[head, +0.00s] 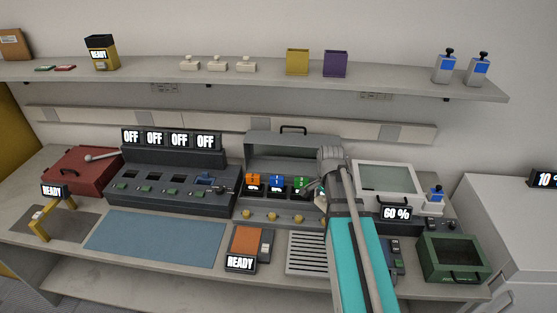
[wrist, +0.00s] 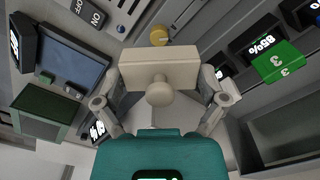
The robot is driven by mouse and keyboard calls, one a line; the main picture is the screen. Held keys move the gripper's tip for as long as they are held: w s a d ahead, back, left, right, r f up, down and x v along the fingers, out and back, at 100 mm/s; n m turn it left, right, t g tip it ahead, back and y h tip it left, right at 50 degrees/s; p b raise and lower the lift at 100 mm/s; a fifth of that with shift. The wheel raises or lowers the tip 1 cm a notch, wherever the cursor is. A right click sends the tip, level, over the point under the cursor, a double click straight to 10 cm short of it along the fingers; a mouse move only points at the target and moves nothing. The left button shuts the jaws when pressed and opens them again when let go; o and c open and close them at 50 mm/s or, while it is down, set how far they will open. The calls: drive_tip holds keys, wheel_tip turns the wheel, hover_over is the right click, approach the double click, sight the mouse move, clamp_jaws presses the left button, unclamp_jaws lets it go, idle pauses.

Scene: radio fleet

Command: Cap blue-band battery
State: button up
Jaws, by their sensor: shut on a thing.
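My gripper (wrist: 162,100) is shut on a cream cap with a round knob (wrist: 158,92), which fills the middle of the wrist view. In the head view my arm hides most of it, and a cream bit (head: 321,201) shows beside the fingers. The green tag, marked 3, also shows at the right of the wrist view (wrist: 282,63). I cannot make out which battery has the blue band.
Several yellow knobs (head: 272,216) line the dock front. The blue mat (head: 155,238) is clear.

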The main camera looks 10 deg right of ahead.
drive_tip(key=w+a+r+n+p, duration=0.2)
drive_tip(key=w+a+n, duration=0.25)
drive_tip(key=w, duration=0.65)
drive_tip(key=r+n+p, duration=0.1)
drive_tip(key=n, duration=0.4)
hover_over(277, 177)
drive_tip(key=shift+s+d, duration=0.15)
drive_tip(key=shift+d, duration=0.2)
drive_tip(key=shift+w+a, duration=0.3)
drive_tip(key=shift+a, duration=0.05)
drive_tip(key=shift+f, duration=0.1)
drive_tip(key=shift+f+b, duration=2.5)
drive_tip(key=shift+b, duration=0.15)
drive_tip(key=shift+s+f+b, duration=0.1)
drive_tip(key=shift+f+b, duration=1.05)
drive_tip(key=shift+f, duration=0.05)
idle(1.2)
